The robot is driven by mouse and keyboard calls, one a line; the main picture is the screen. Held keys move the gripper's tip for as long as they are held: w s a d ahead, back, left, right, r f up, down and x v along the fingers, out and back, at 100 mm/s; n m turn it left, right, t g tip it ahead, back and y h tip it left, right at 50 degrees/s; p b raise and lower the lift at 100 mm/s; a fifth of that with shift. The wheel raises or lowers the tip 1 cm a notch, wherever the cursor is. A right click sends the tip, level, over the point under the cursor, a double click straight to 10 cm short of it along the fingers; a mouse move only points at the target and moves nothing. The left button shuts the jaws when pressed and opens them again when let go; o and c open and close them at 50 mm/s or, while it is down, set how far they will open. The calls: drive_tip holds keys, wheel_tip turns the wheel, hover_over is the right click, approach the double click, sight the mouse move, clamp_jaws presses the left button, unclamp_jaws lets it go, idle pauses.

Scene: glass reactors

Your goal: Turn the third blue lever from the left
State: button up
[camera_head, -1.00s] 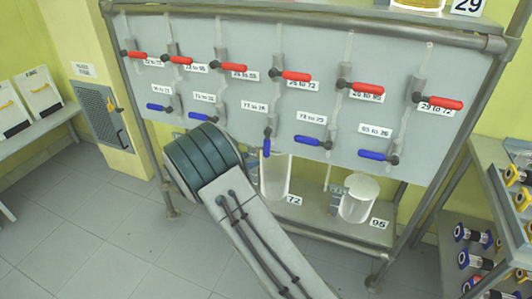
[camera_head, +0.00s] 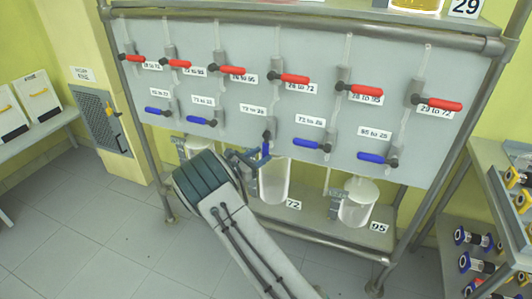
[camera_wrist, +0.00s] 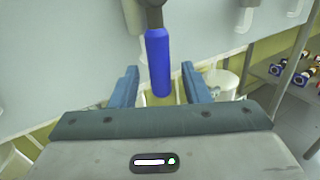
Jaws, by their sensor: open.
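The third blue lever from the left (camera_head: 266,149) hangs pointing down from its valve on the grey panel. My gripper (camera_head: 250,158) is just left of and below it, with its blue fingers partly hidden by my arm. In the wrist view, the lever (camera_wrist: 158,62) stands upright between the two open fingers of my gripper (camera_wrist: 160,86), with a gap on each side. Its lower end reaches down between the fingertips; depth is hard to judge. The other blue levers, such as the second (camera_head: 201,121) and fourth (camera_head: 312,144), lie roughly sideways.
A row of red levers (camera_head: 289,78) runs above on the same panel. A side rack (camera_head: 500,165) holds items at right. The floor at left is clear.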

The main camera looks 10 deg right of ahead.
sight(263, 154)
drive_tip(key=shift+x, duration=1.5)
drive_tip(key=shift+c, duration=0.3)
clamp_jaws()
